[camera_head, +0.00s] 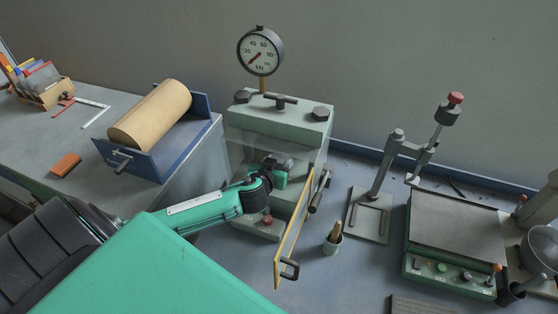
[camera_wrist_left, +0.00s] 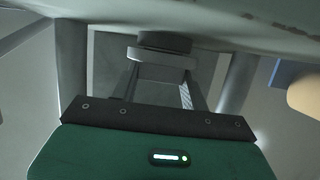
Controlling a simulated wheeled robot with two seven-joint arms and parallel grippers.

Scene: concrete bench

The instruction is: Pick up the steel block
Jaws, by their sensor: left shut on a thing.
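My left arm reaches into the open chamber of the pale green press-like machine (camera_head: 245,137), and my left gripper (camera_head: 281,168) is inside it, partly hidden by the wrist and the clear front. In the left wrist view the two fingers (camera_wrist_left: 160,88) are closed on a light grey block (camera_wrist_left: 162,57), which looks like the steel block. A dark round part sits right above the block; I cannot tell whether they touch. The block cannot be made out clearly in the head view. My right gripper is not in view.
The chamber's yellow-edged door (camera_head: 292,236) stands open to the right of my forearm. A dial gauge (camera_head: 260,52) tops the machine. A blue tray with a tan roll (camera_head: 152,115) is left, a green-based plate device (camera_head: 455,228) right.

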